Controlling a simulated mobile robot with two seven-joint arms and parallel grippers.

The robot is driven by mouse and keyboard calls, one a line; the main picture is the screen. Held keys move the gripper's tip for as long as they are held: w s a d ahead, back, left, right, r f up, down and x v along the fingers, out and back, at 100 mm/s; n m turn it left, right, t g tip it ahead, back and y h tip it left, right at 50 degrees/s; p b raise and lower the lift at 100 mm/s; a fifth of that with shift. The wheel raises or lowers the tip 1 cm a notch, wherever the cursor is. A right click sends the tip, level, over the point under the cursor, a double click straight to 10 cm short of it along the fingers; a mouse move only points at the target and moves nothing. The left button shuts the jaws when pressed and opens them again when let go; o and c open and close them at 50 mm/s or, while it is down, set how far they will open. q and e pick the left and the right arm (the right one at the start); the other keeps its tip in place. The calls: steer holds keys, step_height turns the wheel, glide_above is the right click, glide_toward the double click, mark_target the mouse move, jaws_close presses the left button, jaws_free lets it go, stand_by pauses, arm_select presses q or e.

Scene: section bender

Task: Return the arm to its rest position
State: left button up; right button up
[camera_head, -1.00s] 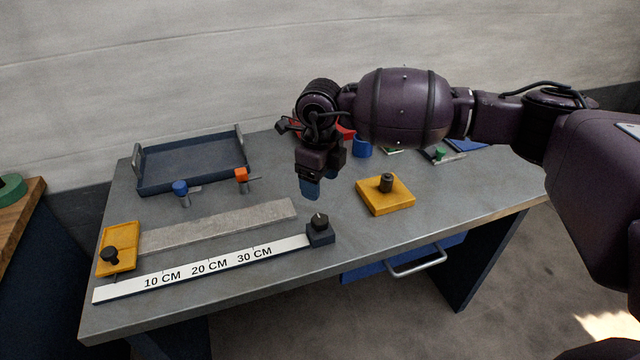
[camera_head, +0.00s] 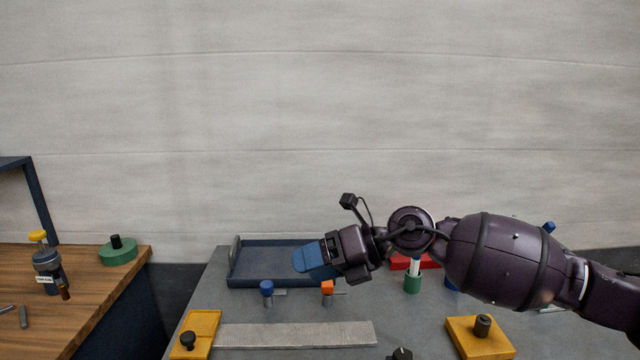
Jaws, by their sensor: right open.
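My right arm reaches in from the right. Its gripper (camera_head: 312,259), with blue fingertips, is open and held above the table, in front of the right part of the dark blue tray (camera_head: 240,278). It points to the left and I see nothing between its fingers. My left gripper is not in view.
The grey table (camera_head: 215,308) carries a flat metal bar (camera_head: 295,334), a yellow block with a black knob (camera_head: 200,332), another yellow block (camera_head: 475,342), a blue-capped pin (camera_head: 267,290) and an orange-capped one (camera_head: 327,290). A wooden bench (camera_head: 95,290) stands left.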

steer(key=d+f+m+t+h, duration=0.2)
steer(key=d+f+m+t, duration=0.3)
steer(key=m, duration=0.6)
steer(key=w+d+f+m+t+h, duration=0.1)
steer(key=d+f+m+t+h, duration=0.2)
steer(key=m+t, duration=0.5)
steer(key=d+f+m+t+h, duration=0.1)
steer(key=d+f+m+t, duration=0.4)
steer(key=m, duration=0.8)
steer(key=s+d+f+m+g+h, duration=0.2)
steer(key=s+d+f, duration=0.3)
steer(key=s+f, duration=0.3)
steer(key=s+d+f+m+g+h, duration=0.2)
steer(key=s+d+f+m, duration=0.3)
steer(key=s+f, duration=0.3)
steer(key=s+d+f+m+g+h, duration=0.3)
steer(key=s+d+f, duration=0.2)
steer(key=s+f, duration=0.4)
steer(key=shift+s+d+h, duration=0.25)
steer(key=shift+s+h, duration=0.05)
steer(key=shift+s, duration=0.55)
